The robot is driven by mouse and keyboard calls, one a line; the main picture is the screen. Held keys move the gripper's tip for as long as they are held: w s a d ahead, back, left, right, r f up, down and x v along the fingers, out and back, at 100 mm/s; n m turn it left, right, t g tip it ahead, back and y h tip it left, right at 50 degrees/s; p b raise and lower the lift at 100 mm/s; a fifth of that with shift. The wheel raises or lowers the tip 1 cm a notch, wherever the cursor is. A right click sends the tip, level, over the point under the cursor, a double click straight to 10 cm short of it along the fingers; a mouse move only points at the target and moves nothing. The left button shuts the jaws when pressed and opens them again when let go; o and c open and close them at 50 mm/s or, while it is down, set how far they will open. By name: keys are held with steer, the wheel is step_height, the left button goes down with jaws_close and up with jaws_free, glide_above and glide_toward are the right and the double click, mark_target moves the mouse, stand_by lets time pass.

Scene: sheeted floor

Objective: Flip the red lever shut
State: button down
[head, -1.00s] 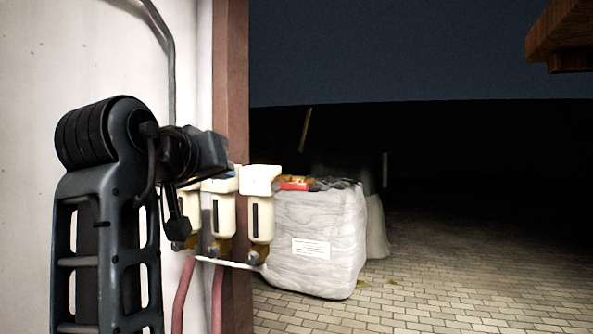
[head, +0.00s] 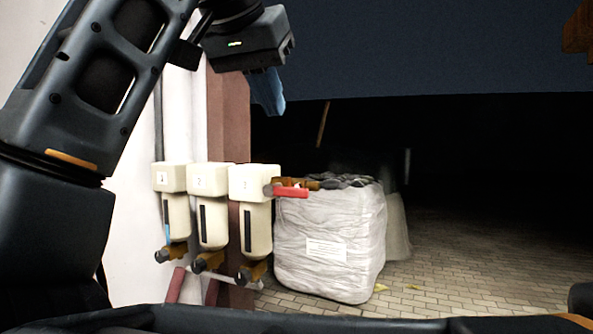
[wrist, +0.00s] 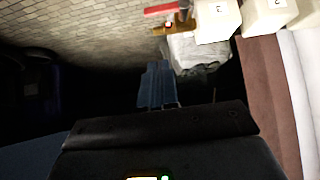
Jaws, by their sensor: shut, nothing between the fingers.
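The red lever (head: 291,192) sits on a brass-coloured valve (head: 303,183) at the right side of the white box marked 1 (head: 255,182). The lever looks roughly level and points to the right in the head view. In the wrist view the closed fingers (wrist: 155,72) are at the centre, apart from the lever.
Two more white units (head: 208,182) stand left of the lever's unit, along the wall and brown post (head: 229,110). A wrapped pale bale (head: 330,240) stands behind the lever on the paved floor (head: 450,275). The floor to the right looks open but dark.

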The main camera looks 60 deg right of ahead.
steer(key=shift+d+f, duration=0.1)
steer(key=shift+d, duration=0.05)
steer(key=p, duration=0.2)
glide_above(289, 190)
steer(key=s+a, duration=0.1)
step_height(289, 190, down, 9)
steer(key=shift+s+a+f, duration=0.1)
steer(key=shift+s+f, duration=0.1)
steer(key=shift+f, duration=0.8)
